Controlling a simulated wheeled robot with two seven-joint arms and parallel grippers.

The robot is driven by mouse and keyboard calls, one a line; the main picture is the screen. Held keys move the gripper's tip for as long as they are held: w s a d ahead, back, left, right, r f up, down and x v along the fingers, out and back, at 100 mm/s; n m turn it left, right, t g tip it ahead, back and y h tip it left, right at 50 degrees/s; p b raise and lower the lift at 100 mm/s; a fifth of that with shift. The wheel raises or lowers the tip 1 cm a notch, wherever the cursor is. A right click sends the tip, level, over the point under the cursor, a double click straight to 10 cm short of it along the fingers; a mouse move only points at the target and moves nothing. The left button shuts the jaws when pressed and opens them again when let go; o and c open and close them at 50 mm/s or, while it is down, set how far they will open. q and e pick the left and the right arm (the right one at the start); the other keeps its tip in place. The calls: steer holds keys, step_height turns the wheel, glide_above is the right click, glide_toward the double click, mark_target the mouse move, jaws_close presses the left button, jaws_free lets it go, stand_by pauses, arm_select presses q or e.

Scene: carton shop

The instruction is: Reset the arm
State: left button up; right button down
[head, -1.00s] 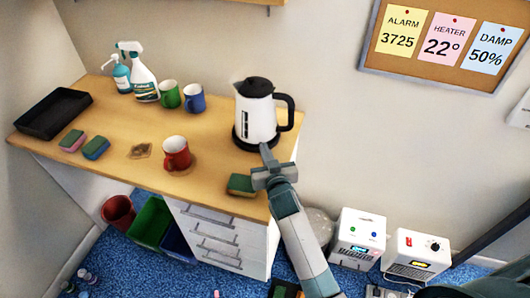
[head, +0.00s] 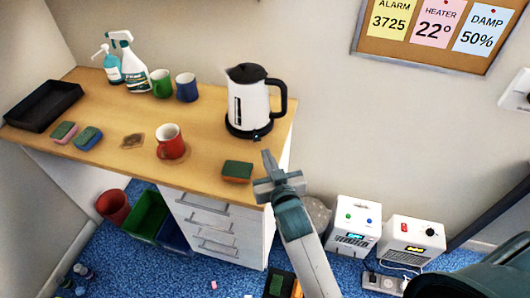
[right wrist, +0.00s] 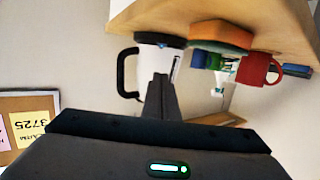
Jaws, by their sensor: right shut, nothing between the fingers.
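My right gripper (head: 267,160) is shut and empty. In the head view it is at the right front edge of the wooden counter, just right of a green and orange sponge (head: 237,172) and in front of a white kettle (head: 250,102). In the right wrist view the picture is upside down. The shut fingers (right wrist: 161,80) point toward the kettle (right wrist: 160,56), with the sponge (right wrist: 220,34) beside them. I cannot tell whether the fingers touch anything. My left gripper is not in view.
The counter (head: 205,135) holds a red mug (head: 169,142), a green mug (head: 161,83), a blue mug (head: 187,87), spray bottles (head: 128,62), two more sponges (head: 88,138) and a black tray (head: 42,106). White appliances (head: 357,226) stand at the lower right. Bins (head: 146,216) stand under the counter.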

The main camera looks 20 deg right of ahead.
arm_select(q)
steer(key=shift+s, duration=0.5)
arm_select(e)
steer(key=shift+s, duration=0.1)
